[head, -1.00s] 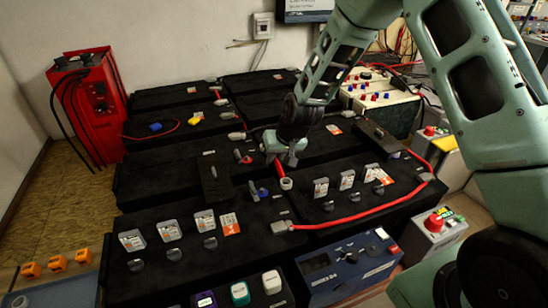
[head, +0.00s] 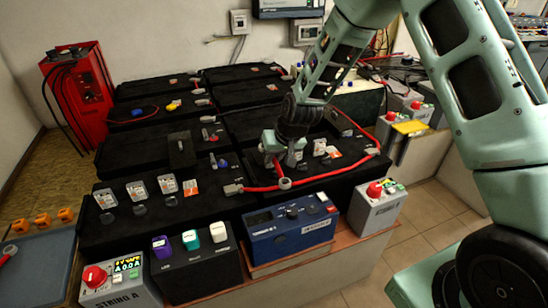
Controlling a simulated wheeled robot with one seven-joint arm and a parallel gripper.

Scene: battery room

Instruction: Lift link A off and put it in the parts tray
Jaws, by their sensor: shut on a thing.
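My gripper (head: 284,160) is shut on a short red link (head: 276,168) with a grey ring end (head: 285,183). I cannot read a letter on it, and its upper end is hidden in the jaws. The link hangs tilted over the front right black battery, its ring end overlapping a long red cable (head: 325,177); I cannot tell if they touch. The parts tray is probably the blue-grey tray (head: 45,265) at the lower left, far from my gripper. A red piece (head: 6,257) lies at its left edge.
Orange blocks (head: 42,220) line the tray's far edge. Clear-capped terminals (head: 136,190) stand on the front left battery. A String A box (head: 120,285), a blue meter (head: 290,225) and a red-buttoned grey box (head: 376,206) stand in front. A red charger (head: 75,92) stands at back left.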

